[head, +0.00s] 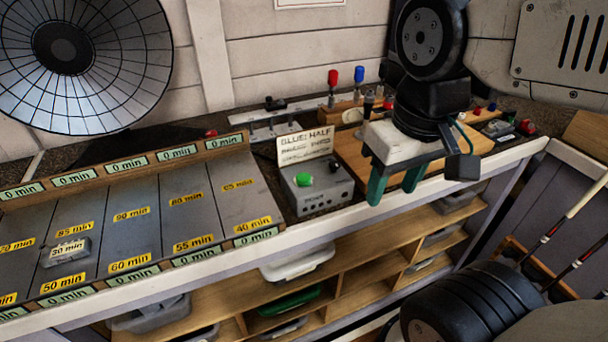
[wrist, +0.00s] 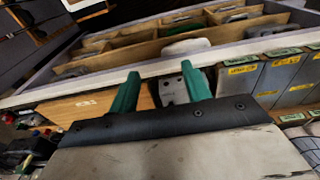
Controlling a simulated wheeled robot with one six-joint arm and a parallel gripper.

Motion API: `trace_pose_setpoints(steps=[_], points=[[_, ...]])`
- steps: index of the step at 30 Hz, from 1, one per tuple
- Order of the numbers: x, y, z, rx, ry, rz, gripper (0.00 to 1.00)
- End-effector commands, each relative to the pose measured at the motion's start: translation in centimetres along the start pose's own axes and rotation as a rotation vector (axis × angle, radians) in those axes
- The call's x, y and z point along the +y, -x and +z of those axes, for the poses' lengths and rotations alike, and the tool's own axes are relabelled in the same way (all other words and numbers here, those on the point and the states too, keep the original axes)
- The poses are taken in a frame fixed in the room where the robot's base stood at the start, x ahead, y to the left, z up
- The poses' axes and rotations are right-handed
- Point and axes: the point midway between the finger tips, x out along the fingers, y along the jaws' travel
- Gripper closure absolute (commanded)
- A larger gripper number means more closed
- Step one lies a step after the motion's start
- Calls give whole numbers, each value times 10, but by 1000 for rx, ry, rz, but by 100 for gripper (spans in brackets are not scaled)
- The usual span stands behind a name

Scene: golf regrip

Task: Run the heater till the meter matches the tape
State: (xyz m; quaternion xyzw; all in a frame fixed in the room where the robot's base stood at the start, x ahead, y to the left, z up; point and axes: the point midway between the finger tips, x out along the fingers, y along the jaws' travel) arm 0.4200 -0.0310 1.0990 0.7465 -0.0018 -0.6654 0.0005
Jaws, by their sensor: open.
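A round dish heater (head: 120,60) with a wire grille stands at the upper left in the head view; I see no glow. Grey bays carry yellow tapes such as "60 min" (head: 130,263) and green meters reading "0 min" (head: 126,165). A grey block marked "30 min" (head: 66,251) lies in one bay. My gripper (head: 394,186) is open and empty, right of the box.
Red (head: 333,78) and blue (head: 358,74) handled tools stand behind the box. A wooden board (head: 455,160) lies beneath and behind my gripper. Shelves with bins (head: 300,262) are under the bench. Golf clubs (head: 578,205) stand at the right.

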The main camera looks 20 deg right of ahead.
Motion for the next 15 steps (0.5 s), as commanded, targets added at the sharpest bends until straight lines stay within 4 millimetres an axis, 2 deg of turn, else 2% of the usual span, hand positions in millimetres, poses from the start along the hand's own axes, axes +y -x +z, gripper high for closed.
trace_pose_setpoints(steps=[1, 2, 6, 7, 15], points=[[0, 0, 0, 0, 0, 0, 52], [0, 0, 0, 0, 0, 0, 58], [0, 0, 0, 0, 0, 0, 96], [0, 0, 0, 0, 0, 0, 100], [0, 0, 0, 0, 0, 0, 100]])
